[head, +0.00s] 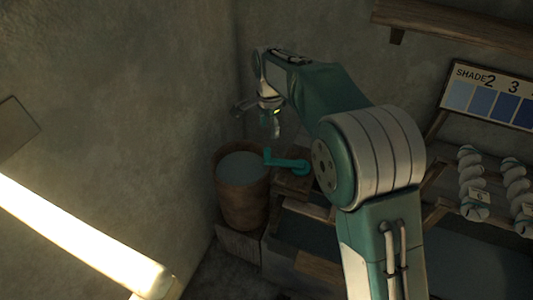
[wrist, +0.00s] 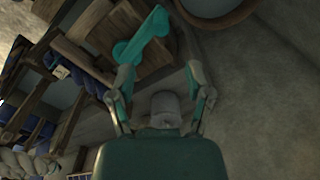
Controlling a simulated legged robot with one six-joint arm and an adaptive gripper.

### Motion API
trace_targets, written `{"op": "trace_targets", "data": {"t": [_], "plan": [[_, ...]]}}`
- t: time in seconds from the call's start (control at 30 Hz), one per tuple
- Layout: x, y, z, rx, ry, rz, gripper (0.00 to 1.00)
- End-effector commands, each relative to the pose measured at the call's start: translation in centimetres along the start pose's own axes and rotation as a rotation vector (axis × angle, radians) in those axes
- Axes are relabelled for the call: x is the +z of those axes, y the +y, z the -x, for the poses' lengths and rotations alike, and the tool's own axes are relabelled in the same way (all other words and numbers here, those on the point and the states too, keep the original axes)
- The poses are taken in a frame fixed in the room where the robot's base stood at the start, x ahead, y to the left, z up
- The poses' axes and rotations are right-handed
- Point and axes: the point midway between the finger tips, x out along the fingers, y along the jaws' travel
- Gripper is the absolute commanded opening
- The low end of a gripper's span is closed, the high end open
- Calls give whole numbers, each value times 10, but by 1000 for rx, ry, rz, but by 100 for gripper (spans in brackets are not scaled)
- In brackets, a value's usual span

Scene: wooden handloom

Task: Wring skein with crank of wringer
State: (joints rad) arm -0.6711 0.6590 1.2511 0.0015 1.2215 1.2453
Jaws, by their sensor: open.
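The teal crank (head: 287,163) stands out from the wooden wringer (head: 294,182), to the right of and close to the bucket's rim. In the wrist view the crank (wrist: 143,38) lies just ahead of the fingertips, slightly left of centre. My gripper (head: 266,122) is open above the crank in the head view, apart from it. In the wrist view my gripper (wrist: 163,80) has its two fingers spread with nothing visibly held. I cannot make out a skein on the wringer; my arm hides part of that area.
A wooden bucket (head: 242,200) with grey contents stands beside the wringer, against the wall. Pale twisted skeins (head: 473,185) hang on a rack at right, below a shade card (head: 493,98). A bright lamp tube (head: 80,235) crosses the lower left. A wooden shelf (head: 460,20) is above.

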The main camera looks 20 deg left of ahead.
Motion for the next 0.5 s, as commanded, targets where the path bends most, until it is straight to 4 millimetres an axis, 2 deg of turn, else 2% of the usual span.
{"op": "trace_targets", "data": {"t": [0.23, 0.5], "plan": [[4, -4, -20, 9, -4, -11, 65], [4, -4, -70, 10, -3, -9, 65]]}}
